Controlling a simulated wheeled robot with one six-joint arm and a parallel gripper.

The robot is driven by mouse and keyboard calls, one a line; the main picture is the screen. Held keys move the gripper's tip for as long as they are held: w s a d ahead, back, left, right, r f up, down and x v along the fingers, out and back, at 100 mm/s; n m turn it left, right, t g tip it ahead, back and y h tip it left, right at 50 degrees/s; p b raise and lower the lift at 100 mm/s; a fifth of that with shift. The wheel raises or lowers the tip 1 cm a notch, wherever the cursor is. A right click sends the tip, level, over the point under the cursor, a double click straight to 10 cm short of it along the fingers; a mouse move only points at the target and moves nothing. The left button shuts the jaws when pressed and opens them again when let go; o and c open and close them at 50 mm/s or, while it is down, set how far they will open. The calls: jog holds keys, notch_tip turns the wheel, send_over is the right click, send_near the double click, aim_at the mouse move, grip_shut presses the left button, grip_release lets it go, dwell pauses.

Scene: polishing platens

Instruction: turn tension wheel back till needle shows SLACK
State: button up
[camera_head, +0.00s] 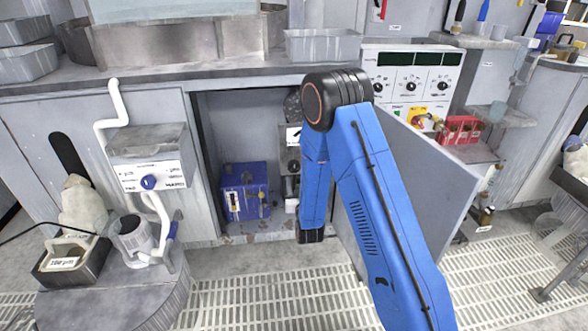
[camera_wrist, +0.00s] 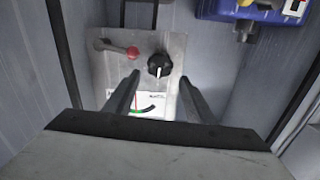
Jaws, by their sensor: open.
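In the wrist view, my gripper (camera_wrist: 159,78) is open, its two dark fingers pointing at a small grey panel (camera_wrist: 104,72). A round black knob (camera_wrist: 159,66) with a white pointer line lies just beyond and between the fingertips; I cannot tell whether they touch it. It looks like the tension wheel. A white gauge (camera_wrist: 152,102) with green, red and black marks shows between the fingers, partly covered by my gripper; its needle reading is not legible. In the head view, the gauge (camera_head: 293,138) and knob (camera_head: 293,166) show inside the open cabinet, left of my arm, which hides my gripper.
A lever with a red ball (camera_wrist: 132,53) sits beside the knob. A blue box (camera_head: 244,191) stands on the cabinet floor, left of the panel. The open cabinet door (camera_head: 425,170) stands to the right of my arm. Cabinet walls close in on both sides.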

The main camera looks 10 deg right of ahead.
aim_at(294, 169)
jog(key=w, duration=1.1)
jog(key=shift+c, duration=0.3)
jog(key=c, duration=0.7)
